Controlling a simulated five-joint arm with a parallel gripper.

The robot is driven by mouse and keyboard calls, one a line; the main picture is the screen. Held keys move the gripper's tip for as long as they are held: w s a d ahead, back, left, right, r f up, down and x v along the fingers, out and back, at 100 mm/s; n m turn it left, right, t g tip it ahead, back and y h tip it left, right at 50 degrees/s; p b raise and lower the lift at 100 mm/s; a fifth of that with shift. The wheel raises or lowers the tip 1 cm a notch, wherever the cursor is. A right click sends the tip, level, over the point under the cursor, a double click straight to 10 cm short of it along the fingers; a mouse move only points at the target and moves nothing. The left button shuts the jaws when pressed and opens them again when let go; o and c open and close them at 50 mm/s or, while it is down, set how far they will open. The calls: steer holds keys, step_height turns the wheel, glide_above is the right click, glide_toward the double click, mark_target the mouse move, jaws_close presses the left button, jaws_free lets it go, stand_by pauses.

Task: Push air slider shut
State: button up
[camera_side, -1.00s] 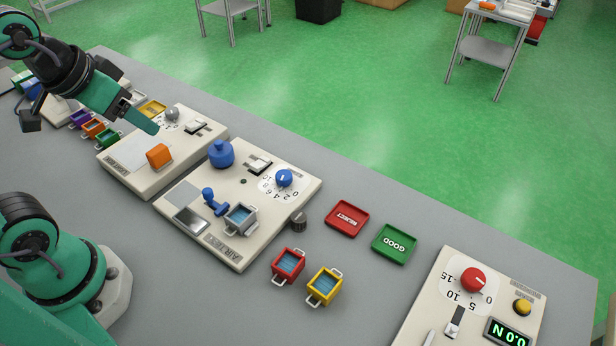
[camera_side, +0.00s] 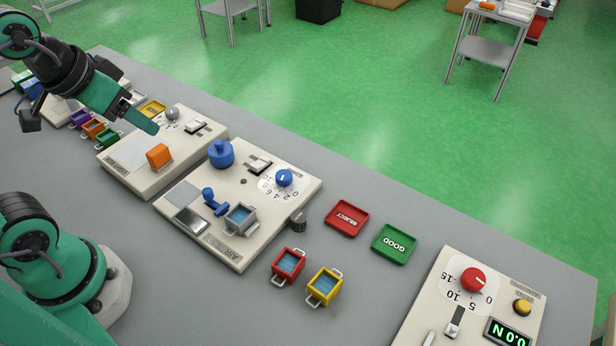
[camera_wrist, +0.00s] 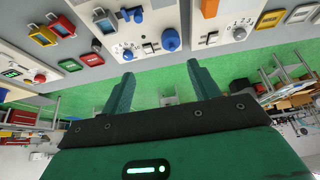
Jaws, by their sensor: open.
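The air test panel (camera_side: 290,215) is a cream box in the middle of the bench. A blue handle (camera_side: 213,202), which looks like the air slider, stands on it beside a grey tray with a blue insert (camera_side: 240,219). It also shows small near the top of the wrist view (camera_wrist: 138,15). I cannot tell how far along its travel it sits. My gripper (camera_side: 146,113) hangs above the neighbouring panel to the left, apart from the air panel. Its two green fingers are spread and empty in the wrist view (camera_wrist: 160,84).
The air panel also carries a blue knob (camera_side: 221,154), a rocker switch (camera_side: 259,165) and a blue dial (camera_side: 284,178). The left panel has an orange block (camera_side: 159,156). Red (camera_side: 288,264) and yellow (camera_side: 325,286) trays stand in front. REJECT (camera_side: 347,218) and GOOD (camera_side: 394,244) trays lie right.

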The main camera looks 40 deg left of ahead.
steer(key=shift+c, duration=0.4)
steer(key=c, duration=0.3)
steer(key=n+g, duration=0.5)
steer(key=n, duration=0.3)
glide_toward(207, 191)
steer(key=shift+w+a+f, duration=0.1)
steer(key=shift+w+a, duration=0.05)
steer(key=shift+a, duration=0.05)
steer(key=shift+c, duration=0.2)
steer(key=shift+w+d+f+n+g, duration=0.15)
steer(key=shift+f+n+g, duration=0.15)
steer(key=shift+f+n, duration=0.2)
steer(key=shift+f, duration=0.15)
steer(key=shift+f, duration=3.75)
jaws_close()
